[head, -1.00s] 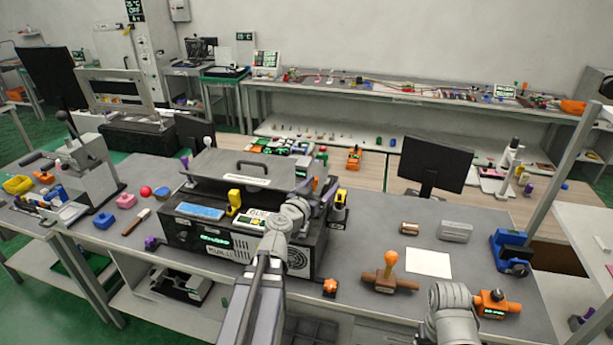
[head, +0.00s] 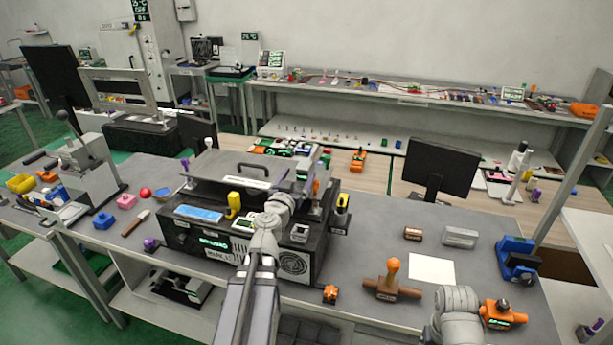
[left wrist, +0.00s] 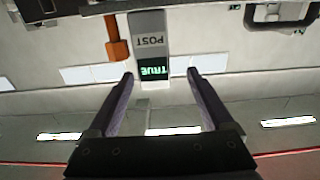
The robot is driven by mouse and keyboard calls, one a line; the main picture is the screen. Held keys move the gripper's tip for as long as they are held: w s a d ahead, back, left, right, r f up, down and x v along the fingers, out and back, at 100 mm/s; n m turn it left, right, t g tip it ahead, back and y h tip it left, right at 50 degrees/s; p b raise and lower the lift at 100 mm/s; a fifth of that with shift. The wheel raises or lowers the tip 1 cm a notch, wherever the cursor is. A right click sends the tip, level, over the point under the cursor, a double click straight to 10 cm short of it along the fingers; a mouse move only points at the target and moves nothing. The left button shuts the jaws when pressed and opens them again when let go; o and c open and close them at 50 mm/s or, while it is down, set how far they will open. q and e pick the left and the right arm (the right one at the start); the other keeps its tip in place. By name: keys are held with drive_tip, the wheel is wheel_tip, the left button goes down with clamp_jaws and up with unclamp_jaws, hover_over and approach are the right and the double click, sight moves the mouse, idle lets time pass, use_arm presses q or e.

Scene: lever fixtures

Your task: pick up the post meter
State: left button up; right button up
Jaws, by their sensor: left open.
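The post meter (left wrist: 151,28) is a grey upright block marked POST, with a lit green display reading TRUE. It appears upside down in the left wrist view. My left gripper (left wrist: 160,76) is open, with one finger on each side of the display end and visible gaps to both. In the head view my left gripper (head: 308,178) is over the right end of the black lever fixture (head: 180,238). I cannot make out the meter clearly there, behind my arm and gripper. My right gripper is out of view; only part of my right arm shows at the bottom.
An orange part (left wrist: 117,48) stands beside the meter in the left wrist view. A yellow-and-black device (head: 342,206) is right of the fixture. A monitor (head: 439,170) stands farther right. The bench around the white sheet (head: 432,268) has some free room.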

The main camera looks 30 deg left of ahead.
sight(308, 161)
use_arm(q)
drive_tip(key=shift+x, duration=1.4)
drive_tip(key=shift+w+d+r, duration=0.1)
drive_tip(key=shift+w+r, duration=0.05)
drive_tip(key=shift+w, duration=0.3)
drive_tip(key=x, duration=0.4)
drive_tip(key=shift+w+d+r, duration=0.1)
drive_tip(key=shift+w+d, duration=0.05)
drive_tip(key=shift+d, duration=0.05)
drive_tip(key=shift+c, duration=0.3)
clamp_jaws()
